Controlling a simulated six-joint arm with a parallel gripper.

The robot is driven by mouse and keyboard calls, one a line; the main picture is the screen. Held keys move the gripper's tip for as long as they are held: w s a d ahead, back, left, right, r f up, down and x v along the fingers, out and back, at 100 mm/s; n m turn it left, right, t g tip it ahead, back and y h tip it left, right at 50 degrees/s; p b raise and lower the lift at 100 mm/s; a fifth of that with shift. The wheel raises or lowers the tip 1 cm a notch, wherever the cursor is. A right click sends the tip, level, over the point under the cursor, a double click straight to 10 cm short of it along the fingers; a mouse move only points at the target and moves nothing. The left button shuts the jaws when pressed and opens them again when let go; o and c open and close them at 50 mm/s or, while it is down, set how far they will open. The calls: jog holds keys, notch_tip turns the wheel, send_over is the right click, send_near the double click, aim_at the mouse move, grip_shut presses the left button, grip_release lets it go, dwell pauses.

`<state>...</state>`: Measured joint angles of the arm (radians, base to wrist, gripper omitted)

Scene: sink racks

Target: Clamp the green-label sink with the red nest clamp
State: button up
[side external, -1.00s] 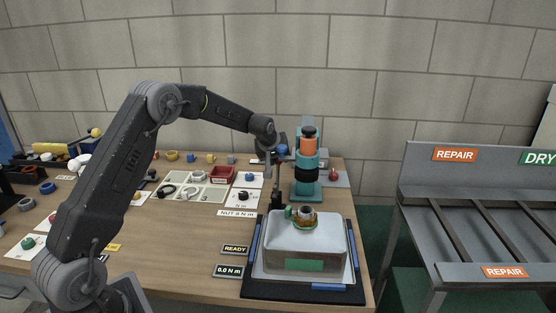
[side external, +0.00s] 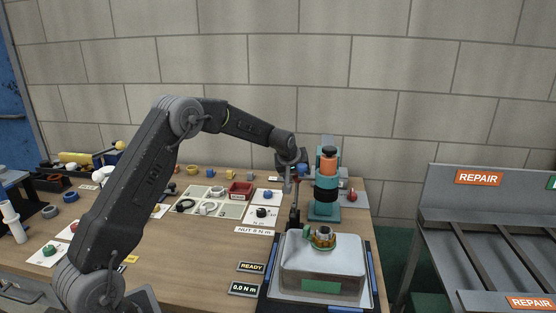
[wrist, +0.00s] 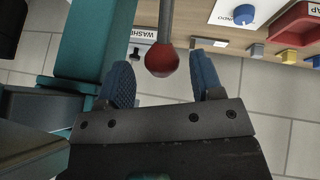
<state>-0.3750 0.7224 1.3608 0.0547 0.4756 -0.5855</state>
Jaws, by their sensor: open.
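The grey sink (side external: 305,262) with a green label (side external: 321,286) sits upside down in a dark nest (side external: 268,289) with blue side rails. A brass fitting with green parts (side external: 321,239) stands on top of it. In the wrist view, a red ball knob (wrist: 162,59) on a grey rod lies between my gripper's (wrist: 162,76) two blue fingertips. The fingers are open with gaps on both sides. In the side view, my gripper (side external: 289,184) is above a dark post (side external: 294,217) at the nest's back left corner. The red knob is not distinguishable there.
A teal press-like tool (side external: 326,197) with an orange top stands just right of my gripper. A red object (side external: 352,196) is behind it. Trays (side external: 214,203) and labelled cards lie to the left. A grey rack (side external: 480,230) marked REPAIR stands right of the bench.

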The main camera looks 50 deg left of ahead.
jog(key=r, duration=0.3)
jog(key=shift+s+a+r, duration=0.2)
jog(key=shift+r, duration=0.05)
jog(key=s+a+r, duration=0.6)
jog(key=s+a, duration=0.1)
jog(key=s, duration=0.1)
jog(key=shift+s+a+r, duration=0.15)
jog(key=shift+s, duration=0.05)
notch_tip(320, 180, down, 12)
jog(key=w+a+n+t+h, duration=0.2)
jog(key=n+t+h, duration=0.3)
jog(key=n+h, duration=1.05)
jog(key=shift+m+h, duration=0.55)
jog(key=shift+m, duration=0.2)
jog(key=x, duration=1.3)
jog(key=shift+w+d+r, duration=0.2)
jog(key=shift+w+d, duration=0.05)
jog(key=shift+d, duration=0.05)
jog(key=shift+c, duration=0.2)
